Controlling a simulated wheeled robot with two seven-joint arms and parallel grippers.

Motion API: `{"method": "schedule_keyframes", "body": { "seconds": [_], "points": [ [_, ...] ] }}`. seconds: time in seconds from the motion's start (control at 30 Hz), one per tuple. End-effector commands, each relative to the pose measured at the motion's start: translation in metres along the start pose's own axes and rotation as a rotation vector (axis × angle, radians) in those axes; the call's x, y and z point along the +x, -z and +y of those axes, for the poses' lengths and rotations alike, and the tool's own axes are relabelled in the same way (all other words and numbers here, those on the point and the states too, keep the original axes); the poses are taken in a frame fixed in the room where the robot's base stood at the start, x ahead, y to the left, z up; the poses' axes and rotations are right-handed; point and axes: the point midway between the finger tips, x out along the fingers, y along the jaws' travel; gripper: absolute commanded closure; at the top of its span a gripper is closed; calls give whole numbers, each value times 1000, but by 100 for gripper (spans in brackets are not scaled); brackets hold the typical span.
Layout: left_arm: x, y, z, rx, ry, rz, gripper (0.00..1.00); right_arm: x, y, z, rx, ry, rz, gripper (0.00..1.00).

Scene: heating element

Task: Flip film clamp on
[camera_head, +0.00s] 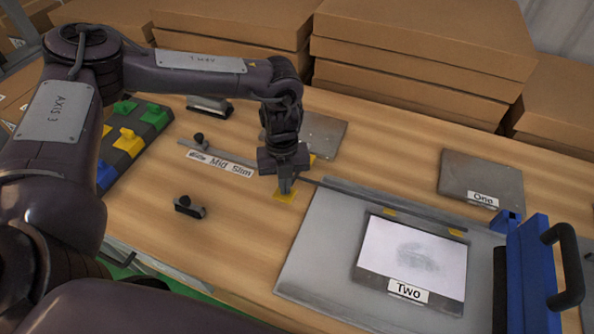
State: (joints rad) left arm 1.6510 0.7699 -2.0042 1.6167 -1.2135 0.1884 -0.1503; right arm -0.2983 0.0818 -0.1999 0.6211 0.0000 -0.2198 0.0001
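A grey fixture plate (325,255) lies on the table at the lower middle and right. On it rests a framed white sheet (413,253) labelled "Two", with small yellow tabs at its top edge. A blue clamp (527,275) with a black handle (568,265) stands upright at the plate's right end; it may be the film clamp. My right gripper is not in view.
A plate labelled "One" (482,180) lies at the right. A "Mid Slim" strip (220,162) and small black knobbed pieces (189,207) lie left of the gripper. A rack with coloured pieces (130,141) is at the far left. Cardboard boxes (420,60) line the back.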

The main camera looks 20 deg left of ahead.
Motion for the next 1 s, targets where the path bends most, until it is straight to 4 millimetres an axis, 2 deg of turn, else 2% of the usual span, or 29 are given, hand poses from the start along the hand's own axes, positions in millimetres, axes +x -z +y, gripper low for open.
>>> {"method": "schedule_keyframes", "body": {
  "seconds": [1.0],
  "points": [
    [20, -3, 0, 0, 0, 0, 100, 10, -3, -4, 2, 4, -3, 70]
  ]
}}
